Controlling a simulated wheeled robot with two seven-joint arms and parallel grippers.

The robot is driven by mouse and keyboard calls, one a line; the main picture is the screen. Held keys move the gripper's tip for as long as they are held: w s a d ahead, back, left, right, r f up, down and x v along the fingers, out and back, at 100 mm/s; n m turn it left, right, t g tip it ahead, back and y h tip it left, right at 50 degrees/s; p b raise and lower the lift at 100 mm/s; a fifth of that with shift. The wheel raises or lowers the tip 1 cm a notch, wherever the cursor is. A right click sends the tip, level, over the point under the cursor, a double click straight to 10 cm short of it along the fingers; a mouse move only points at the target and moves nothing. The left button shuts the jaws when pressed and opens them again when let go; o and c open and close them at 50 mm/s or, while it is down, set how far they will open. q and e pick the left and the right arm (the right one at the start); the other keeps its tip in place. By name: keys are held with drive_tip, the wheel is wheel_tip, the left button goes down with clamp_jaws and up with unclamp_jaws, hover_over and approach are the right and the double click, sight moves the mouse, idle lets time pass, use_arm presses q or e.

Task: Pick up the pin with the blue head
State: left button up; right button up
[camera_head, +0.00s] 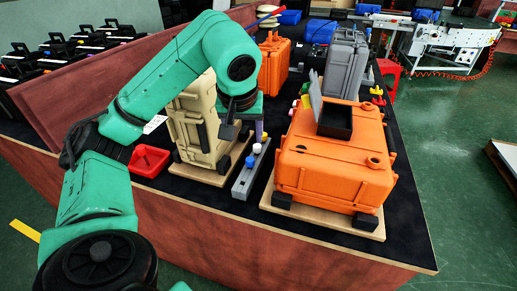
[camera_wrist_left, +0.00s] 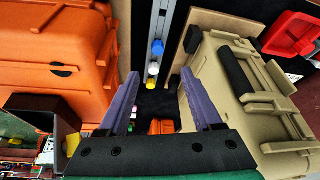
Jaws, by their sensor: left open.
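The pin with the blue head (camera_head: 250,162) stands in a grey rail (camera_head: 243,184) between the tan case and the orange case. In the left wrist view the blue head (camera_wrist_left: 157,47) shows beyond the fingertips, in line with a white head (camera_wrist_left: 153,68) and a yellow head (camera_wrist_left: 151,84). My left gripper (camera_head: 258,131) points down over the far end of the rail. In the left wrist view its two purple fingers (camera_wrist_left: 159,84) are spread with nothing between them touching. My right gripper is in neither view.
The tan case (camera_head: 196,125) stands close to the left of the rail, and the large orange case (camera_head: 330,165) with an open dark box (camera_head: 335,122) is on its right. A red tray (camera_head: 150,160) lies farther left. The gap around the rail is narrow.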

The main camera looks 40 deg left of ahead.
use_arm(q)
drive_tip(key=d+b+x, duration=0.1)
drive_tip(key=x, duration=0.1)
drive_tip(key=b, duration=0.1)
hover_over(250, 159)
drive_tip(key=s+d, duration=0.1)
drive_tip(key=s, duration=0.1)
drive_tip(key=f, duration=0.5)
drive_tip(key=shift+s+f, duration=0.2)
drive_tip(key=shift+f, duration=0.1)
drive_tip(key=x, duration=0.5)
drive_tip(key=shift+w+d+f+b, duration=0.15)
drive_tip(key=shift+w+f+b, duration=0.05)
drive_tip(key=shift+b, duration=0.2)
drive_tip(key=shift+w+f, duration=0.2)
drive_tip(key=shift+f, duration=0.2)
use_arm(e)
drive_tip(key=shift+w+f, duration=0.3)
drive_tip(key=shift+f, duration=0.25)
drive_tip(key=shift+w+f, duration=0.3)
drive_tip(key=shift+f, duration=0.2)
use_arm(q)
drive_tip(key=shift+r, duration=0.1)
drive_tip(key=c, duration=0.9)
clamp_jaws()
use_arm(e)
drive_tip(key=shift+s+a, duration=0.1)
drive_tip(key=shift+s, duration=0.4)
